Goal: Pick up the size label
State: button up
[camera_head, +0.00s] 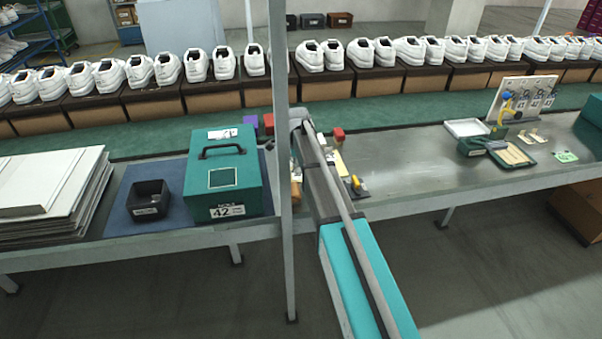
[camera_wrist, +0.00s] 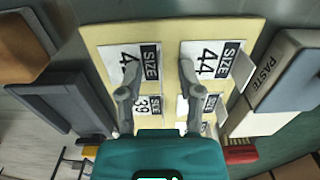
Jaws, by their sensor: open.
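In the wrist view, a pale yellow board (camera_wrist: 168,40) carries white size labels with black "SIZE" bands. A "39" label (camera_wrist: 154,104) sits lower left; lower right labels are partly hidden by a finger. My gripper (camera_wrist: 159,70) is open and empty. Its two fingers are apart over the board, each overlapping labels in the picture; I cannot tell whether they touch. In the head view my arm covers most of this spot.
In the head view, a green case (camera_head: 222,180) labelled 42 and a black bin (camera_head: 149,200) stand left. Shoes on boxes line the back.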

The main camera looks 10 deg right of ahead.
jog(key=shift+c, duration=0.3)
grip_shut()
jog(key=shift+r, duration=0.2)
dwell(0.4)
notch_tip(320, 180, up, 10)
jog(key=p, duration=1)
jog(key=shift+f, duration=0.2)
dwell(0.5)
jog(key=shift+d, duration=0.1)
